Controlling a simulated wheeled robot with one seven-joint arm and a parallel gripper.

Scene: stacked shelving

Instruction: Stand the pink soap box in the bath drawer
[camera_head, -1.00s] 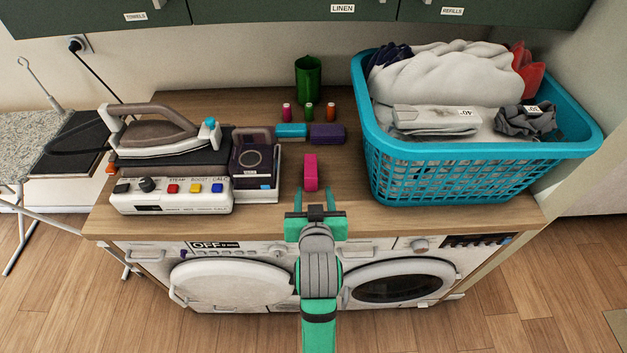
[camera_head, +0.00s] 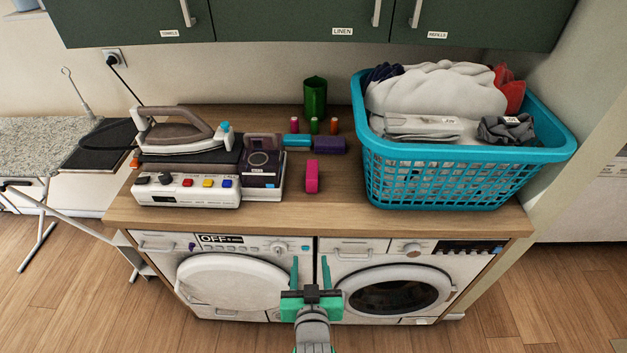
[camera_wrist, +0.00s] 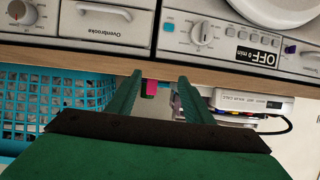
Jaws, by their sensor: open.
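The pink soap box (camera_head: 312,177) stands on the wooden counter, left of the laundry basket; in the wrist view it shows small (camera_wrist: 151,88) between my fingers, beyond the counter edge. My gripper (camera_head: 309,268) is open and empty, in front of the machines and below the counter's front edge, apart from the box. In the wrist view my gripper's two green fingers (camera_wrist: 152,92) are spread. Dark green overhead cabinets are labelled TOWELS (camera_head: 150,22), LINEN (camera_head: 290,22) and REFILLS (camera_head: 440,22). No drawer labelled bath is visible.
A turquoise laundry basket (camera_head: 440,188) fills the counter's right. An iron station (camera_head: 187,190) stands left. Behind the pink box are a blue box (camera_head: 297,140), a purple box (camera_head: 331,144), small spools and a green cup (camera_head: 315,96). The counter front before the box is clear.

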